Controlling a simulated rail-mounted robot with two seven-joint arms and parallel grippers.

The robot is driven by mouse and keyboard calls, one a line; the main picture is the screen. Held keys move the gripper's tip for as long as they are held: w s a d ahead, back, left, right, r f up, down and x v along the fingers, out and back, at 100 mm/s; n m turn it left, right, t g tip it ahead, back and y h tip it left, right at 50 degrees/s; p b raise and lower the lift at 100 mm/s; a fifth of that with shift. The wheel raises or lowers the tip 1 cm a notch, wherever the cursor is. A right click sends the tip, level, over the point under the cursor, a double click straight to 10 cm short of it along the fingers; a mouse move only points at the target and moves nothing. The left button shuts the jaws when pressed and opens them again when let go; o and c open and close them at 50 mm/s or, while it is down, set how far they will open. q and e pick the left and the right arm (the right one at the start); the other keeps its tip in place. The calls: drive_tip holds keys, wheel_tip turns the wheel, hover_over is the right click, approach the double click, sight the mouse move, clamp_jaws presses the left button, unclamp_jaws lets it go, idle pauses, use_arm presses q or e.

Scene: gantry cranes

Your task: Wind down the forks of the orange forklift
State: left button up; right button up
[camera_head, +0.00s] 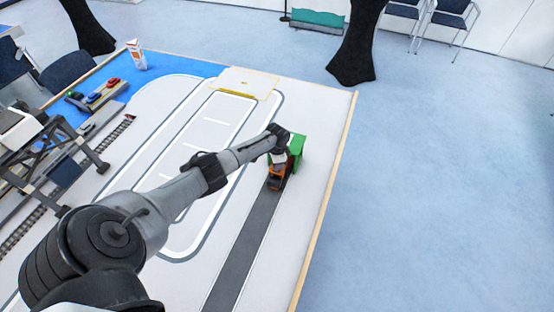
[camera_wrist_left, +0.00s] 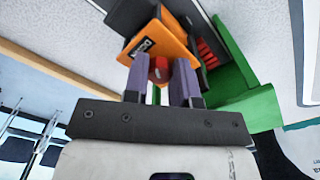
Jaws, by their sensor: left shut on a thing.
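The orange forklift (camera_head: 275,183) stands at the far end of a dark grey lane on the table, right of the middle in the head view. In the left wrist view its orange body (camera_wrist_left: 172,42) fills the top middle, with dark parts around it. My left gripper (camera_head: 279,160) reaches down over the forklift. In the left wrist view its two fingers (camera_wrist_left: 160,84) are closed around a small red knob (camera_wrist_left: 158,68) on the forklift. The forks are not clearly visible. My right gripper is in neither view.
A green container (camera_head: 298,147) stands right behind the forklift, close to my gripper; it also shows in the left wrist view (camera_wrist_left: 252,108). The table's wooden edge (camera_head: 330,190) runs nearby on the right. A yellow-edged pad (camera_head: 247,82) lies behind. Crane parts and rails stand left.

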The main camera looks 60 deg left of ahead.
use_arm(q)
drive_tip(key=n+p, duration=0.1)
drive_tip(key=n, duration=0.2)
drive_tip(key=shift+d+r, duration=0.1)
drive_tip(key=shift+n+p, duration=0.7)
drive_tip(key=shift+n, duration=0.8)
drive_tip(key=o, duration=0.7)
drive_tip(key=shift+c, duration=0.2)
drive_tip(key=shift+r+p, duration=0.25)
drive_tip(key=shift+p, duration=0.05)
wheel_tip(320, 180, up, 13)
drive_tip(key=p, duration=0.3)
